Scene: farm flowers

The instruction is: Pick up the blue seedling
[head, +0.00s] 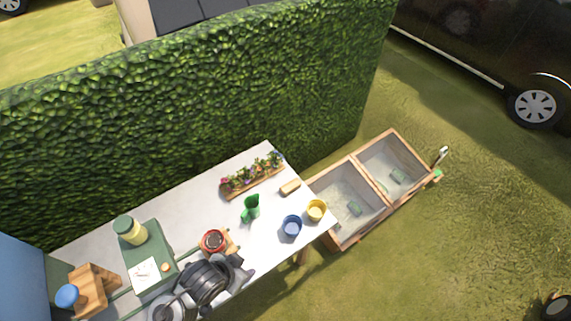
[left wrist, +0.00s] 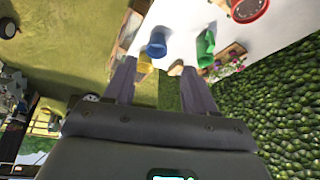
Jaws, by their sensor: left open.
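The blue seedling pot (head: 291,226) stands upright on the white table (head: 200,203), near its right end. It also shows in the left wrist view (left wrist: 157,45), beyond and roughly between my fingertips. I cannot make out a plant in it. My left gripper (head: 243,268) is at the table's front edge, left of and nearer than the blue pot. In the left wrist view its two fingers (left wrist: 158,78) are spread apart with nothing between them. It is apart from the pot. My right gripper is not in view.
A yellow pot (head: 316,210) stands close beside the blue one. A green watering can (head: 251,207), a red pot (head: 214,241), a tan block (head: 290,187) and a flower planter (head: 252,176) are also on the table. Wooden planter boxes (head: 350,158) adjoin its right end. A hedge (head: 190,100) runs behind.

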